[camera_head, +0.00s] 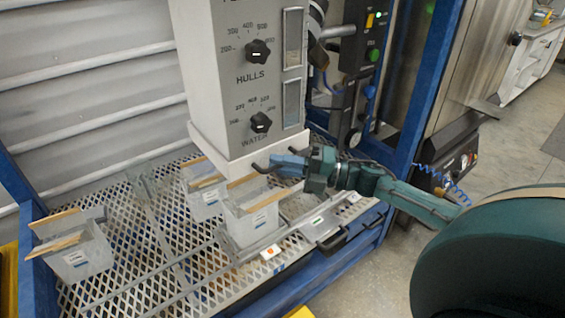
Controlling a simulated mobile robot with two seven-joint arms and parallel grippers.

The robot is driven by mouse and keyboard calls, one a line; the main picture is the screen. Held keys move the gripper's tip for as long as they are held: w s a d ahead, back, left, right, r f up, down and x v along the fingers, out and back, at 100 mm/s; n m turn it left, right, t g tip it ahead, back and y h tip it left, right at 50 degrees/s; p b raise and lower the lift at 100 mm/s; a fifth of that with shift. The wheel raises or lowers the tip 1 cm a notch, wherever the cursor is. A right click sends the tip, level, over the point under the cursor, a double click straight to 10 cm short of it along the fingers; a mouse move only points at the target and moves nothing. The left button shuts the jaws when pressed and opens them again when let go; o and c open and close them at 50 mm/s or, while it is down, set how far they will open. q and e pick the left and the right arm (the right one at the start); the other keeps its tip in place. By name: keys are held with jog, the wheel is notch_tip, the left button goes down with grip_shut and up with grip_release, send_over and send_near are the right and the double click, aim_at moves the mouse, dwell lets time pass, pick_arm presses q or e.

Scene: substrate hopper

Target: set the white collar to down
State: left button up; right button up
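The white collar (229,151) is a pale square sleeve around the bottom of the grey hopper body (226,75). It sits just above a clear bin (253,217) with a wooden strip across its top; I cannot tell whether the two touch. My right gripper (275,160) is at the collar's right front side, with its two dark fingers spread apart. The fingertips are at or very near the collar's lower part, and I cannot tell if they touch it. The gripper hides part of the collar's right side. My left gripper is out of view.
More clear bins stand on the metal mesh deck, one behind (205,196) and others at the left (78,250). The hopper has two black dials (258,50). A blue frame post (407,95) stands right of it. Mesh between the bins is bare.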

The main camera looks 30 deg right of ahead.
jog(key=o, duration=0.4)
jog(key=shift+f, duration=0.3)
jog(key=shift+r, duration=0.1)
jog(key=shift+d, duration=0.1)
jog(key=v, duration=1.3)
